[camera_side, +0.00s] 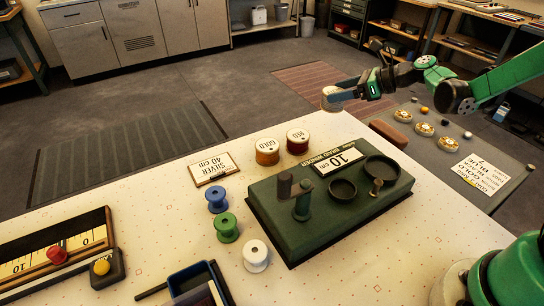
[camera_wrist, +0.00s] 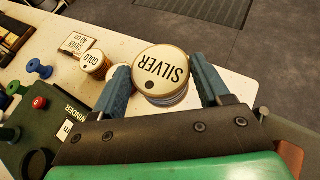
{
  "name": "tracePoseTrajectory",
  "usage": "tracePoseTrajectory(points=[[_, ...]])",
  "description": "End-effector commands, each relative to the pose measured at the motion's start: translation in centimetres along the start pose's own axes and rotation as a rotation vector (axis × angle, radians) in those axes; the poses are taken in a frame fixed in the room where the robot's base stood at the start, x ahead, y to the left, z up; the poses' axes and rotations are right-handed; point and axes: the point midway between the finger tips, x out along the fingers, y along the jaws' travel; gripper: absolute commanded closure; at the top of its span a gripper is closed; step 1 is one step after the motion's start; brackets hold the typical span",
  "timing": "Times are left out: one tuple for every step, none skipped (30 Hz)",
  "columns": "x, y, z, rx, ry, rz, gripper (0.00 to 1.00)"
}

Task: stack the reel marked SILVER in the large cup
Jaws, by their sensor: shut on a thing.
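The reel marked SILVER (camera_wrist: 162,72) has a cream top and is between my gripper's blue-grey fingers in the wrist view. In the side view my gripper (camera_side: 338,96), shut on this reel (camera_side: 330,99), holds it in the air near the far right edge of the table. The large cup (camera_side: 382,170) is a dark round dish at the right end of the green winder (camera_side: 335,225). A brass-coloured post or knob stands at its front side. The smaller cup (camera_side: 342,189) is to its left. My gripper is away from both cups, beyond them.
Reels marked GOLD (camera_side: 267,152) and RED (camera_side: 298,141) stand behind the winder. Blue (camera_side: 217,199), green (camera_side: 226,227) and white (camera_side: 255,256) spools stand left of it. A SILVER 40 cm card (camera_side: 214,168) lies at the back. A crank post (camera_side: 302,196) rises from the winder.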

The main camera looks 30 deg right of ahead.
Motion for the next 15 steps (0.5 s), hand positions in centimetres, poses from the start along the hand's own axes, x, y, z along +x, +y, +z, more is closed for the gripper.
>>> tracePoseTrajectory(points=[[-0.8, 0.1, 1.4, 0.0, 0.0, 0.0, 0.93], [-1.2, 0.1, 2.2, 0.0, 0.0, 0.0, 0.93], [-1.8, 0.1, 3.2, 0.0, 0.0, 0.0, 0.93], [-2.2, 0.1, 3.9, 0.0, 0.0, 0.0, 0.93], [-2.5, 0.1, 4.6, 0.0, 0.0, 0.0, 0.93], [-3.0, 0.1, 5.5, 0.0, 0.0, 0.0, 0.93], [-3.4, 0.1, 6.1, 0.0, 0.0, 0.0, 0.93], [-3.6, 0.0, 6.6, 0.0, 0.0, 0.0, 0.93], [-4.0, 0.0, 7.3, 0.0, 0.0, 0.0, 0.93], [-4.2, 0.0, 7.7, 0.0, 0.0, 0.0, 0.93], [-4.5, 0.1, 8.2, 0.0, 0.0, 0.0, 0.93], [-4.7, 0.0, 8.6, 0.0, 0.0, 0.0, 0.93], [-4.9, 0.0, 9.0, 0.0, 0.0, 0.0, 0.93], [-5.1, 0.0, 9.3, 0.0, 0.0, 0.0, 0.93], [-5.2, 0.0, 9.6, 0.0, 0.0, 0.0, 0.93]])
